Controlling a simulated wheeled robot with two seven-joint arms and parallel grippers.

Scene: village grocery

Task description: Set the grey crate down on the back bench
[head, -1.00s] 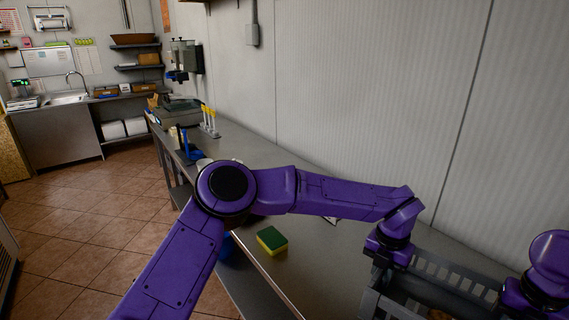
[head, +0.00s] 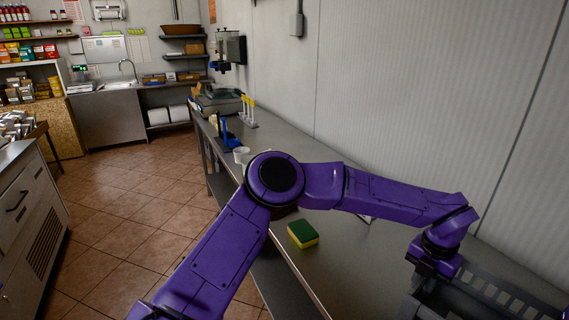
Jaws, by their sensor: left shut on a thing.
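The grey crate (head: 488,293) is at the lower right, cut off by the picture's bottom edge. It has slatted grey walls; its contents are out of sight. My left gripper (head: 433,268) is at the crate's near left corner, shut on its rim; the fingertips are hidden. A long grey metal bench (head: 345,262) runs along the white wall, with the crate over its near end. I cannot tell whether the crate touches the bench top. My right gripper is out of view.
A green and yellow sponge (head: 303,234) lies on the bench left of the crate. White cups (head: 241,155), a rack of yellow-topped items (head: 248,110) and a scale (head: 218,100) stand farther along. Bare bench top lies between sponge and crate. A counter (head: 30,225) stands left.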

